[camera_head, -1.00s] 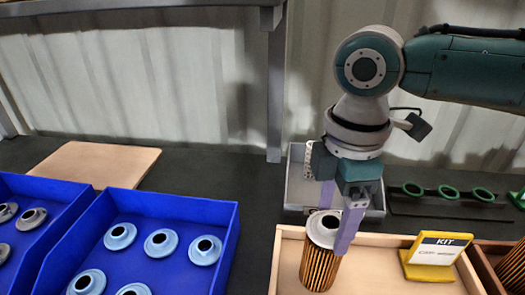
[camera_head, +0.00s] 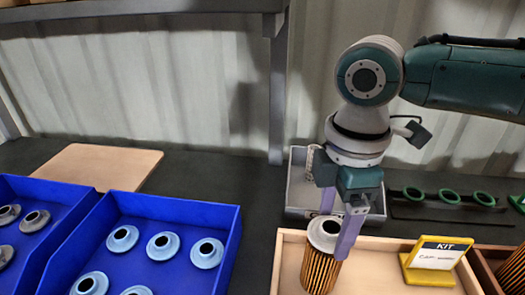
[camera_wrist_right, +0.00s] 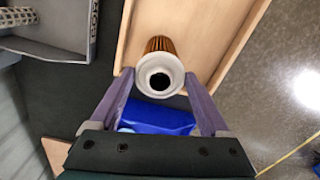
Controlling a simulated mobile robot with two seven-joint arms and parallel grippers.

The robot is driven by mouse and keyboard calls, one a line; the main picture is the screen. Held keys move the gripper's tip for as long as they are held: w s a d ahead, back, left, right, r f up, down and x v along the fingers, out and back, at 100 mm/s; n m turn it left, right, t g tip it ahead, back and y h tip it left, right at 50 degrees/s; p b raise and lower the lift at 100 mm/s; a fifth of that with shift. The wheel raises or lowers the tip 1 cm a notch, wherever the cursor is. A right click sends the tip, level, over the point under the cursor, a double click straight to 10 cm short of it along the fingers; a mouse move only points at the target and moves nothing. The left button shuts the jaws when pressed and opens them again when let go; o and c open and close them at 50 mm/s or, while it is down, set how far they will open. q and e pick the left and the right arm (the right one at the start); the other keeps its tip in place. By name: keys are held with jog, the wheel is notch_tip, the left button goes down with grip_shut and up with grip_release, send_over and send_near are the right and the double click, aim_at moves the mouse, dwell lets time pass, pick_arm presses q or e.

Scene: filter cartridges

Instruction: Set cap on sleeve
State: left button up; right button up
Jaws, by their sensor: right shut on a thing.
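A pale grey-white cap (camera_head: 324,231) with a dark centre hole sits at the top of a pleated orange-and-black sleeve (camera_head: 319,272). The sleeve stands in the wooden kit tray (camera_head: 289,240). My right gripper (camera_head: 335,232) reaches down from above with its purple fingers on either side of the cap, shut on it. In the right wrist view, the cap (camera_wrist_right: 160,72) lies between the fingertips, with the sleeve (camera_wrist_right: 161,44) behind it. Whether the cap is fully seated cannot be told. My left gripper is not in view.
A blue bin (camera_head: 228,240) at the left holds several blue-grey caps; another blue bin (camera_head: 60,200) holds darker ones. A yellow KIT sign (camera_head: 437,262) stands right of the sleeve. A grey tray (camera_head: 301,190) and green rings (camera_head: 447,194) lie behind. A wooden board (camera_head: 100,165) lies at back left.

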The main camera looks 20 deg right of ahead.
jog(key=shift+f+b, duration=0.3)
jog(key=shift+f, duration=0.4)
jog(key=o, duration=1.2)
jog(key=shift+c, duration=0.2)
notch_tip(320, 180, up, 10)
jog(key=shift+r+p, duration=0.1)
jog(key=shift+p, duration=0.5)
